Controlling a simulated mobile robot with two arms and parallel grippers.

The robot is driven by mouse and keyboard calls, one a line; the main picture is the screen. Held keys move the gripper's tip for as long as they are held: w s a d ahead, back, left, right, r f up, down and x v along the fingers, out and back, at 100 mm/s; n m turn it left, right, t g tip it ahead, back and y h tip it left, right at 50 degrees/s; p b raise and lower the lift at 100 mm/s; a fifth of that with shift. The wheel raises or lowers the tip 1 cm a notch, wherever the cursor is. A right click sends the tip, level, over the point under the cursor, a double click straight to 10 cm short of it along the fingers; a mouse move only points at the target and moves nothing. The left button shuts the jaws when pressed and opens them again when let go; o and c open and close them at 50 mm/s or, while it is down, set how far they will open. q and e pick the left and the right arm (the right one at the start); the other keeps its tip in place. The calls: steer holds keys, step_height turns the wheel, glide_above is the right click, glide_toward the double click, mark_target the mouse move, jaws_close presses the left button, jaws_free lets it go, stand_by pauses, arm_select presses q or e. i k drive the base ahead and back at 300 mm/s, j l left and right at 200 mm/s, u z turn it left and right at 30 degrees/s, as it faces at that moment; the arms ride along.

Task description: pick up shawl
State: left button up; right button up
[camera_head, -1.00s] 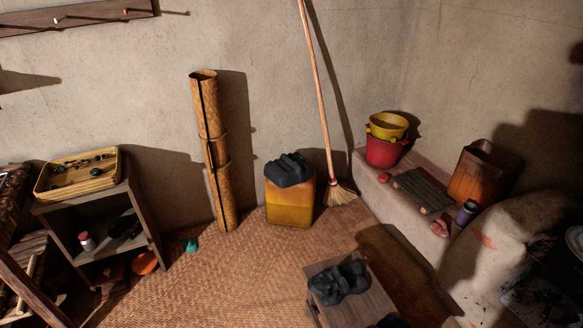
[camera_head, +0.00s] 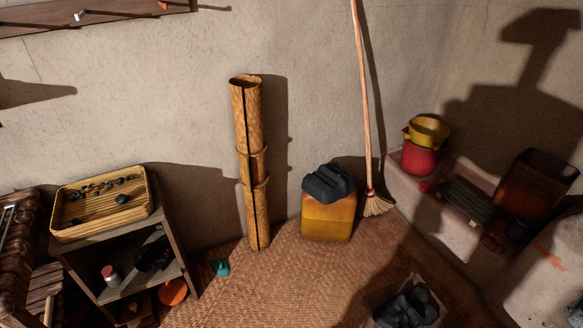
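A dark grey, bunched, cloth-like bundle (camera_head: 329,183) lies on top of a yellow container (camera_head: 328,221) that stands on the woven floor mat by the back wall. It may be the shawl. Neither of my grippers is in view.
A rolled bamboo mat (camera_head: 251,165) and a broom (camera_head: 366,110) lean on the wall beside the container. A shelf unit with a woven tray (camera_head: 101,203) stands left. A clay ledge with red and yellow buckets (camera_head: 421,158) is right. The mat (camera_head: 275,285) between is mostly clear.

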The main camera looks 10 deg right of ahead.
mark_target(332, 183)
steer(key=i+z, duration=0.15)
steer(key=i, duration=0.25)
steer(key=i+j+z, duration=0.1)
steer(key=i, duration=0.25)
steer(key=i+j+z, duration=0.15)
steer(key=i, duration=0.25)
steer(key=j, duration=0.1)
